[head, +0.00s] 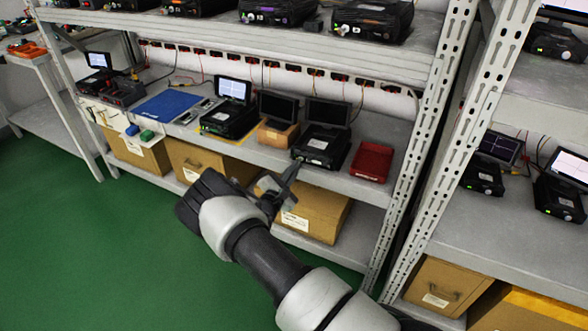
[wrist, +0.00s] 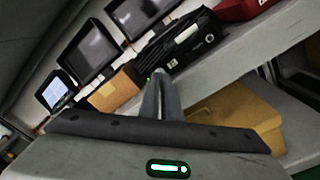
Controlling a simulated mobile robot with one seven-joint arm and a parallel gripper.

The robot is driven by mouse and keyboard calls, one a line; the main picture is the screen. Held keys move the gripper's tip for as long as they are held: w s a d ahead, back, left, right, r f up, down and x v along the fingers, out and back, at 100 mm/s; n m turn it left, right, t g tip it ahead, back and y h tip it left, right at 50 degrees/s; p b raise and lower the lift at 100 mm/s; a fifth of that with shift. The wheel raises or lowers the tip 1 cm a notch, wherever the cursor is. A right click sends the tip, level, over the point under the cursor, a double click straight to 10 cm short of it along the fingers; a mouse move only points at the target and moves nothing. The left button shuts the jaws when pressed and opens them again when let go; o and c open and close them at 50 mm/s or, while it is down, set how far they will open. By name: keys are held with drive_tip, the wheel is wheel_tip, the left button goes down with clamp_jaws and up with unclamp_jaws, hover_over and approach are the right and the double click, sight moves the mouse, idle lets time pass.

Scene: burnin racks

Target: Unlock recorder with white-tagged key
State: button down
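A black recorder (head: 320,147) with a white label and a dark screen (head: 328,113) stands on the middle shelf. In the wrist view the recorder (wrist: 183,48) shows a small round fitting at its front and a green light. My gripper (head: 292,172) is in front of the shelf edge, just below and before this recorder. In the wrist view its fingers (wrist: 161,82) look closed together, pointing at the recorder's front. I cannot make out a key or white tag between them. Another recorder (head: 230,121) with a lit screen stands further left.
A red tray (head: 371,161) lies right of the recorder. A dark monitor on a cardboard box (head: 277,132) stands to its left. A blue mat (head: 168,104) lies further left. Cardboard boxes (head: 312,212) fill the lower shelf. A perforated rack post (head: 425,130) stands right. The green floor is clear.

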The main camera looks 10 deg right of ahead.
idle(0.3)
drive_tip(key=c, duration=2.3)
unclamp_jaws()
drive_tip(key=shift+o, duration=0.2)
drive_tip(key=p+v, duration=0.3)
drive_tip(key=v, duration=1.4)
drive_tip(key=shift+s+a, duration=0.2)
drive_tip(key=shift+s, duration=0.05)
